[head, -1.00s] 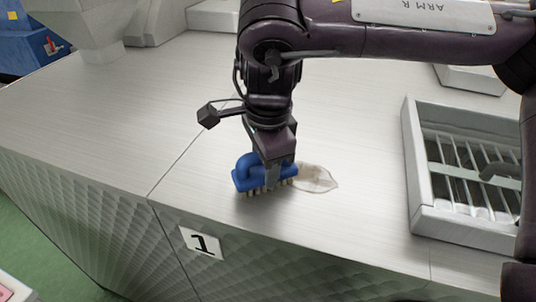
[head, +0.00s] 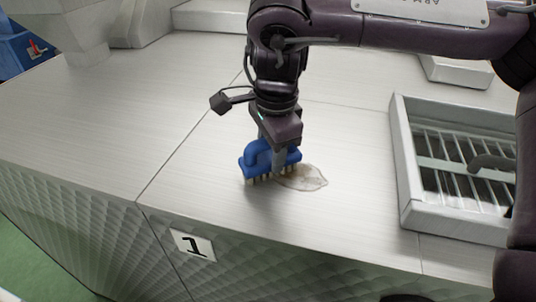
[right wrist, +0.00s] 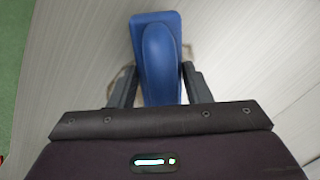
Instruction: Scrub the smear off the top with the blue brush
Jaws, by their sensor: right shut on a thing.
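The blue brush (head: 257,160) is upright with its pale bristles down, at or just above the metal top (head: 190,165); I cannot tell if they touch. My right gripper (head: 277,160) is shut on its handle from above. In the right wrist view, the blue brush (right wrist: 158,60) sits between the two dark fingers of my right gripper (right wrist: 155,85). The brownish smear (head: 305,178) lies on the top, just right of the brush. The brush and gripper partly hide its left end. My left gripper is not in view.
A raised metal frame with a slatted grate (head: 405,190) stands on the right of the top. The top left of the brush is clear.

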